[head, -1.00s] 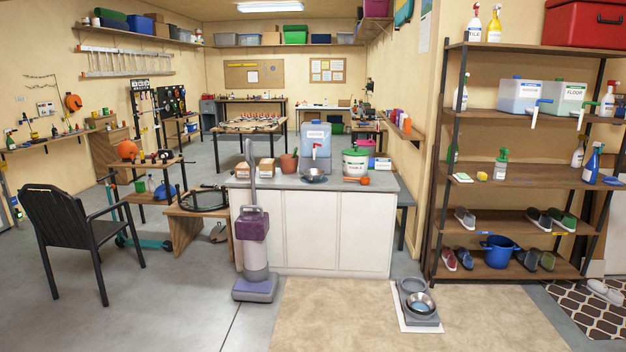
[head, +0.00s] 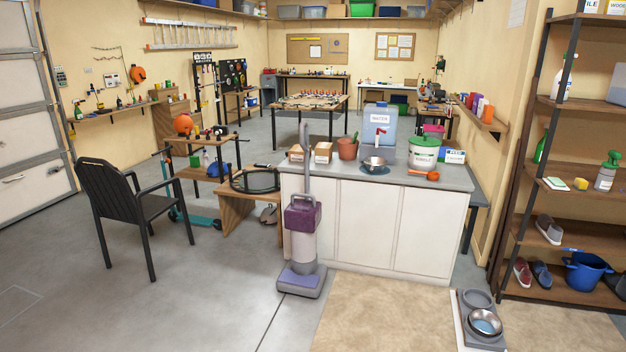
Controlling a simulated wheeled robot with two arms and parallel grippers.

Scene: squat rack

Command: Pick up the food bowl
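A metal bowl (head: 374,164) sits upright on the grey top of the white cabinet (head: 372,235), in front of the blue water container (head: 380,120) with its red tap. A second metal bowl (head: 485,323), holding what looks like water, sits in the front of a grey feeder stand (head: 484,341) on the floor at lower right. The rear round well (head: 478,298) of the stand looks empty. I cannot tell by any label which bowl is the food bowl. Neither of my grippers is in view.
A purple and grey vacuum (head: 302,250) stands at the cabinet's front left. A white-and-green tub (head: 424,153) and orange scoop (head: 430,175) are right of the counter bowl. A black chair (head: 120,205) stands left. A beige rug (head: 400,320) lies before the cabinet; open floor lies left.

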